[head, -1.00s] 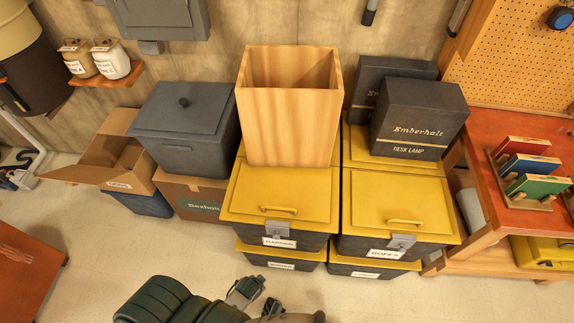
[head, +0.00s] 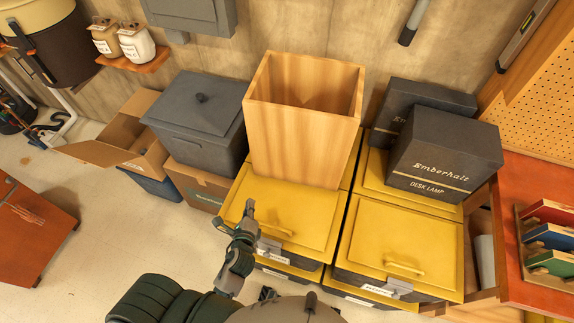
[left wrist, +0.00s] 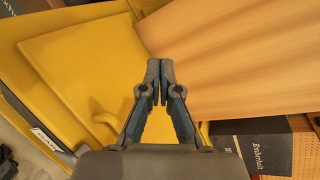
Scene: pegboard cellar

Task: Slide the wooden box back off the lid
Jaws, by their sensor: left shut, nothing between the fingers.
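The open-topped wooden box (head: 302,125) stands upright on the rear part of the yellow lid (head: 262,211) of the left storage bin. It also shows in the left wrist view (left wrist: 230,50), filling the upper right. My left gripper (head: 249,208) is shut and empty. In the head view it is over the front part of that lid, in front of the box. In the left wrist view its closed fingertips (left wrist: 160,64) point toward the box's lower edge; I cannot tell whether they touch it. My right gripper does not show.
Dark Emberhalt boxes (head: 445,155) stand on the right bin's lid (head: 400,235), right of the wooden box. A grey lidded bin (head: 200,120) on a cardboard box (head: 197,185) stands left. The wall is behind. Bare floor (head: 110,240) lies to the front left.

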